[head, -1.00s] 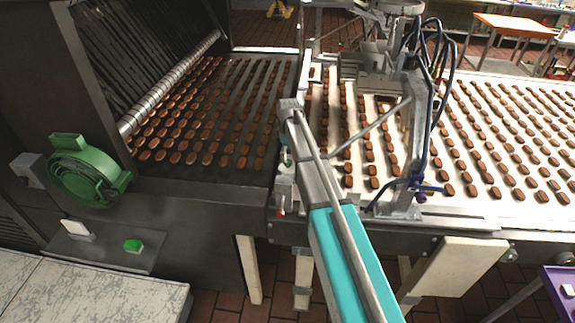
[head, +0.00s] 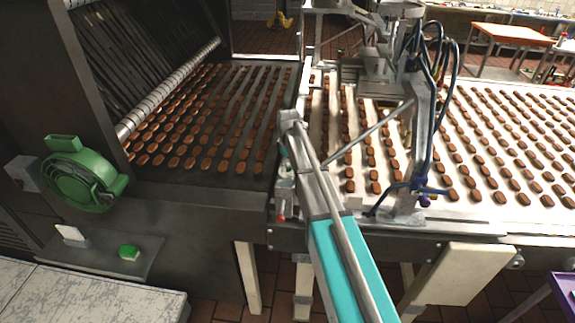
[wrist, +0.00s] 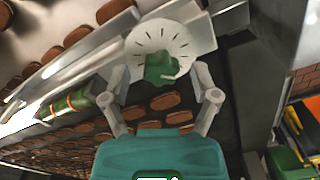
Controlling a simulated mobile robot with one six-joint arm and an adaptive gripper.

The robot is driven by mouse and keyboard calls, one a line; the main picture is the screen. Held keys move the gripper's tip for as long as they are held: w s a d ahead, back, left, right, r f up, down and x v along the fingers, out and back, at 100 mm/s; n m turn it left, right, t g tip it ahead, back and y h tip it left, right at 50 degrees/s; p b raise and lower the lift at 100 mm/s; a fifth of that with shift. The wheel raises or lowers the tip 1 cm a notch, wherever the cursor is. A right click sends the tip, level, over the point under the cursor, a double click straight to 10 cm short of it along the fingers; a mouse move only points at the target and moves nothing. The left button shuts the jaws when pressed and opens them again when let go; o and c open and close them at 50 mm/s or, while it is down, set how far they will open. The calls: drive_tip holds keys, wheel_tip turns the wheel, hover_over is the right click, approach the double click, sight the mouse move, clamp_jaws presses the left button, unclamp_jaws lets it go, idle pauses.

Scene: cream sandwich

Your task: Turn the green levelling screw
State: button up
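The green levelling screw (wrist: 160,68) shows in the wrist view at the centre of a pale round dial (wrist: 185,40) with dark tick marks. My gripper (wrist: 157,73) has a teal body and two grey fingers, spread apart. One finger is on each side of the screw, with gaps visible between them and it. I cannot tell whether either tip touches the dial's edge. In the head view my gripper is mostly hidden behind my arm, beside the end of the belt, and the screw cannot be made out.
Rows of brown biscuits lie on the dark belt (head: 228,176) and the white belt (head: 480,205). A metal frame with dark hoses (head: 432,130) stands close right of my arm. A green blower (head: 82,178) and green button (head: 129,252) are at left.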

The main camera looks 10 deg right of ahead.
drive_tip(key=c, duration=0.9)
drive_tip(key=shift+a, duration=0.15)
clamp_jaws()
drive_tip(key=shift+m, duration=0.3)
drive_tip(key=m, duration=1)
drive_tip(key=shift+m, duration=0.3)
drive_tip(key=shift+w, duration=0.1)
